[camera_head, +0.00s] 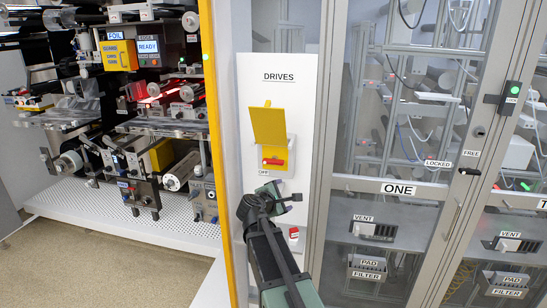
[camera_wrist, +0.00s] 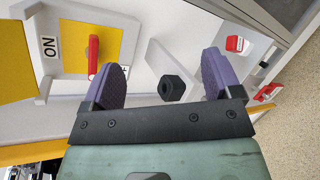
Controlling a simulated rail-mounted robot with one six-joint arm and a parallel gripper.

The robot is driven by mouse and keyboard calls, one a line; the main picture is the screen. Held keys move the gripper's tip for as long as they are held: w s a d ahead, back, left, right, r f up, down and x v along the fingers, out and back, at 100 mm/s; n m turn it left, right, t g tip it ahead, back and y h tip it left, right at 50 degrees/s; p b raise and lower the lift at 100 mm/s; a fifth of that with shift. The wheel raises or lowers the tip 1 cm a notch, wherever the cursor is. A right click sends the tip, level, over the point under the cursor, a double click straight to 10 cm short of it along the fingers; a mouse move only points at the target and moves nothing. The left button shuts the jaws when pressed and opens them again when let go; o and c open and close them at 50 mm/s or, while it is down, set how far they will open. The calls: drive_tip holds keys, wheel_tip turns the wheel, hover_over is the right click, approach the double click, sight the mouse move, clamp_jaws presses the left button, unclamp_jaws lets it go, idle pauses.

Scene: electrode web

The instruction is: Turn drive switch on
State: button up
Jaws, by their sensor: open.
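The drive switch is a red handle (camera_head: 273,161) on a yellow plate (camera_head: 275,153) on the white DRIVES panel (camera_head: 308,110). A yellow cover (camera_head: 267,125) is tilted up above it. The OFF label (camera_head: 264,172) is below the plate. In the wrist view the red handle (camera_wrist: 93,57) sits toward the side away from the ON label (camera_wrist: 49,47). My gripper (camera_head: 280,193) is open and empty, just below the switch. In the wrist view its purple fingers (camera_wrist: 165,76) are spread, with the handle outside them, beyond the left finger. The left finger partly hides a label.
A black knob (camera_wrist: 171,88) on a light plate shows between my fingers. A small red item (camera_head: 294,233) is lower on the panel; it also shows in the wrist view (camera_wrist: 234,44). The glass door frame (camera_head: 322,150) stands right of the panel, a yellow post (camera_head: 217,140) left.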

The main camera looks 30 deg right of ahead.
sight(272, 162)
drive_tip(key=shift+o, duration=1.2)
drive_tip(key=w+r+n+t, duration=0.3)
drive_tip(key=w+r+n, duration=0.1)
drive_tip(key=n, duration=0.4)
drive_tip(key=shift+w+t+h, duration=0.3)
drive_tip(key=shift+w+h, duration=0.05)
drive_tip(key=shift+h, duration=0.05)
drive_tip(key=w+d+n+t, duration=0.1)
drive_tip(key=w+d+n, duration=0.1)
drive_tip(key=w, duration=0.1)
drive_tip(key=w+d+r+n, duration=0.1)
drive_tip(key=w+d+n, duration=0.1)
drive_tip(key=w, duration=0.1)
drive_tip(key=w+d+n+t, duration=0.1)
drive_tip(key=w+d+n, duration=0.1)
drive_tip(key=w, duration=0.1)
drive_tip(key=shift+w+r+n+t+y, duration=0.15)
drive_tip(key=shift+n+t+y, duration=0.15)
drive_tip(key=shift+y, duration=0.1)
drive_tip(key=shift+a, duration=0.1)
drive_tip(key=c, duration=0.7)
drive_tip(key=shift+c, duration=0.2)
